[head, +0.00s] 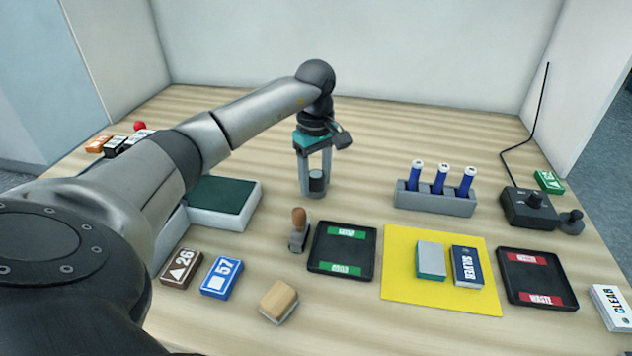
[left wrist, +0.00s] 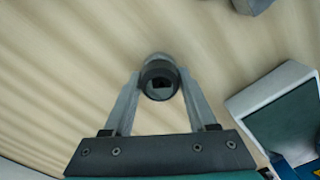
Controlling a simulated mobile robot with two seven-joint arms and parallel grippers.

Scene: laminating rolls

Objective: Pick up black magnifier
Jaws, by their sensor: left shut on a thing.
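The black magnifier (head: 316,181) is a small dark cylinder between the fingers of my left gripper (head: 315,186) in the head view. In the left wrist view the magnifier (left wrist: 160,82) shows from above as a dark ring with a lens, with a grey part at its far side. The fingers of my left gripper (left wrist: 159,88) are shut on its two sides. The gripper points down, with its tips at or close to the table; I cannot tell whether the magnifier touches the wood. My right gripper is not in view.
A grey rack (head: 435,198) with blue tubes stands to the right. A green-topped box (head: 222,197) lies left, under my arm. The table behind the gripper is clear.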

